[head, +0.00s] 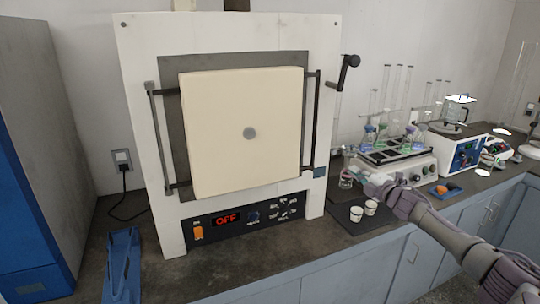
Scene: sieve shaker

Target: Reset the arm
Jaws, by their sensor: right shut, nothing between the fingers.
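My right arm reaches in from the lower right. Its gripper (372,184) is over the dark bench, right of the furnace and in front of the shaker; it is shut and empty. It is small in the picture, so its fingertips are hard to make out. My left gripper is not in view. A large white furnace (133,105) stands in the middle with its cream door (225,150) shut. Its panel display (227,219) reads OFF in red.
Two small white cups (356,214) (371,207) stand on a dark mat near my right gripper. A shaker (412,166) with several flasks and a blue-fronted device (466,153) stand behind my arm. A blue stand (122,264) is at the front left. The bench (270,255) before the furnace is clear.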

